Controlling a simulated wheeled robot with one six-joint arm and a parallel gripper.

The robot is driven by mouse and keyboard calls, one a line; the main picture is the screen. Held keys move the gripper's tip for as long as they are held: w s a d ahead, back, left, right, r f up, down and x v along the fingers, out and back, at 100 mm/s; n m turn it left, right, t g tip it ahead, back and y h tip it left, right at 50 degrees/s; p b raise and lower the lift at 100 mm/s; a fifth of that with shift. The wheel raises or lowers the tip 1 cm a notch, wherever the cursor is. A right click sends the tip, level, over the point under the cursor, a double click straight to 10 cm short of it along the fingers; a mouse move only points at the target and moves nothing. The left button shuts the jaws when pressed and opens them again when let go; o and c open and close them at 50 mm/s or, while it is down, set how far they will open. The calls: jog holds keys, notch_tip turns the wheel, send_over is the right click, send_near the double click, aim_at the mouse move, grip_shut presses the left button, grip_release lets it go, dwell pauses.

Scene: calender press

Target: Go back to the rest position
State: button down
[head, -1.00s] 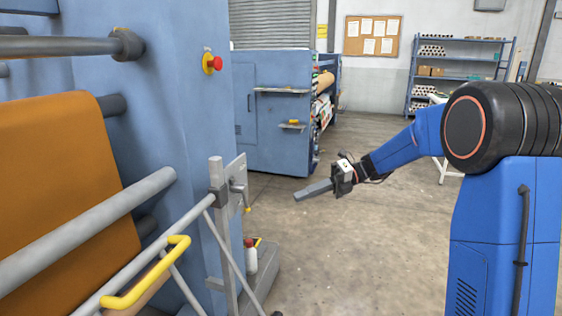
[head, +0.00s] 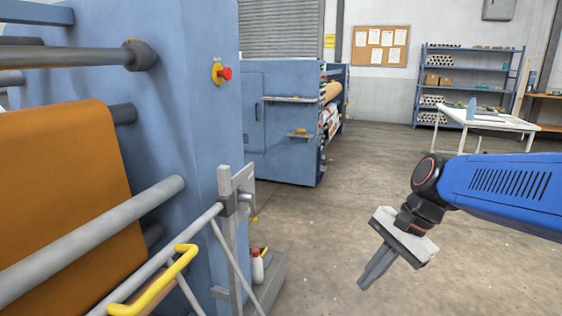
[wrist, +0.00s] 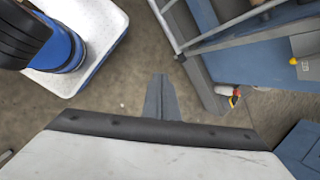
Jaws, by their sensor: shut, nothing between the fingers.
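My gripper (head: 372,271) shows at the lower right of the head view, pointing down and to the left over open floor. Its fingers are together and hold nothing. In the wrist view my gripper (wrist: 161,80) also shows closed, with bare concrete floor around its tips. It is apart from the blue calender press (head: 195,120), which stands to the left with an orange sheet (head: 65,190) over its rollers.
A grey rail frame with a yellow handle (head: 160,280) stands at the front left. A red stop button (head: 225,73) is on the press. A white bottle (head: 257,268) stands by its base. A white table (head: 490,121) and shelving (head: 470,65) are at the back right. The middle floor is clear.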

jog(key=s+d+f+n+t+h, duration=0.3)
jog(key=s+d+n+t+h, duration=0.15)
jog(key=s+d+n, duration=0.55)
jog(key=w+a+r+n+g+y, duration=0.1)
jog(key=w+a+r+n+y, duration=0.1)
jog(key=w+a+r, duration=0.55)
jog(key=w+a+r+n+y, duration=0.2)
jog(key=w+a, duration=0.7)
jog(key=w, duration=0.5)
jog(key=w+a+r+n+g+y, duration=0.1)
jog(key=w+a+r+n+y, duration=0.1)
jog(key=w+a+r, duration=0.55)
jog(key=w+a+r+x, duration=0.1)
jog(key=x, duration=0.6)
jog(key=w+r+x, duration=0.1)
jog(key=x, duration=0.7)
jog(key=shift+w+a, duration=0.35)
jog(key=shift+a, duration=0.1)
jog(key=shift+f+t, duration=0.1)
jog(key=shift+t, duration=0.15)
jog(key=shift+f, duration=0.1)
